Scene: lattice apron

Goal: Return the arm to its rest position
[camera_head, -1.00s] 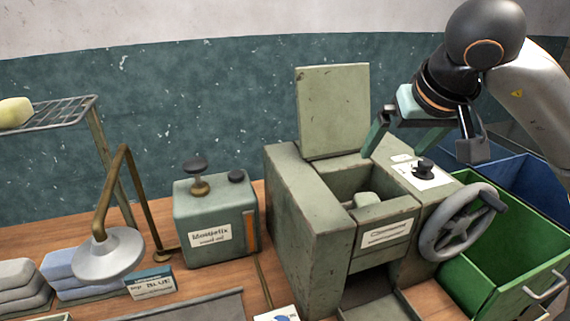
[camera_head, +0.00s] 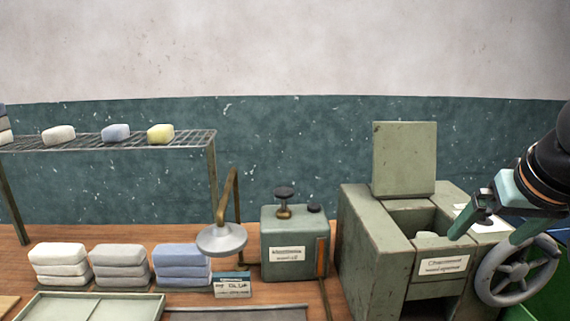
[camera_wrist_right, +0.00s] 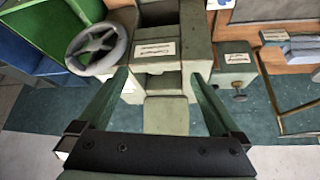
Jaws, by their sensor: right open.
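My right gripper (camera_head: 484,238) is at the right edge of the head view, over the right part of a grey-green machine (camera_head: 364,240). Its two green fingers are spread apart with nothing between them. In the right wrist view the open fingers (camera_wrist_right: 158,76) frame the machine's raised lid (camera_wrist_right: 166,115) and lie apart from it. Part of my right arm is cut off by the head view's edge. My left gripper is in neither current view.
A teal box (camera_head: 292,243), a lamp (camera_head: 222,240), stacked cloths (camera_head: 182,262) and a wire shelf (camera_head: 190,140) are further left.

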